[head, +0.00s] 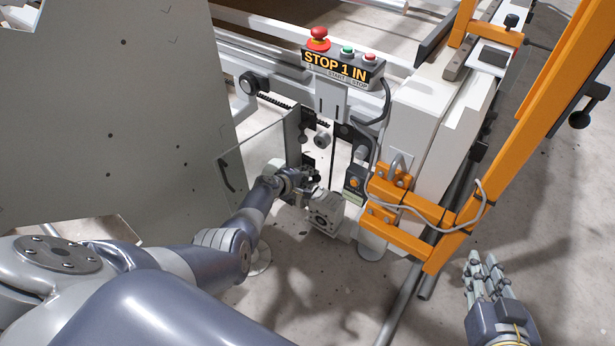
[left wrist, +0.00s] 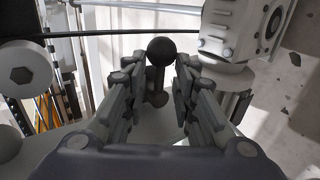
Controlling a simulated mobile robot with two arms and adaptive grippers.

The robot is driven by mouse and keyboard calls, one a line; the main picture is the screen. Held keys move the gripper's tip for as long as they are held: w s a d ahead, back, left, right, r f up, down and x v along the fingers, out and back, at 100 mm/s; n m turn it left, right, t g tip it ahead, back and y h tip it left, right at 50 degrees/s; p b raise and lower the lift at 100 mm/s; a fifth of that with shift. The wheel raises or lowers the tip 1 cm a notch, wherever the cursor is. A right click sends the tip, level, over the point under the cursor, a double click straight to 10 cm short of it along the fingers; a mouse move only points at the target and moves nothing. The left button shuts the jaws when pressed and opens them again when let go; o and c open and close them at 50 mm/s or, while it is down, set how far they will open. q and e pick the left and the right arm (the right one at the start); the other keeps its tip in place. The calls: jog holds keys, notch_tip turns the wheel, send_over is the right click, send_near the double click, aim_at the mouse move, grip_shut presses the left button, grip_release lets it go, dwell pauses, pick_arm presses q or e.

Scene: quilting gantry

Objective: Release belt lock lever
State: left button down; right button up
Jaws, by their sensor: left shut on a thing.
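The belt lock lever shows in the left wrist view as a black ball knob (left wrist: 161,52) on a short grey stem. In the head view my left gripper (head: 308,178) is at the low mechanism behind the clear guard panel, left of the grey motor housing. The lever is too small and covered there to make out. My right gripper (head: 485,262) is empty over the floor at the lower right, far from the lever; its finger gap is unclear.
A control box (head: 337,69) with a red stop button stands above the mechanism. A grey gear motor (head: 325,212) sits right of my left gripper. An orange frame (head: 430,240) with a loose cable stands further right. A large grey panel (head: 120,110) fills the left.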

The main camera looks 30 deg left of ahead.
pick_arm(q)
jog(key=shift+a, duration=0.1)
jog(key=c, duration=1.6)
grip_release()
jog(key=shift+s, duration=0.1)
jog(key=shift+v, duration=5.95)
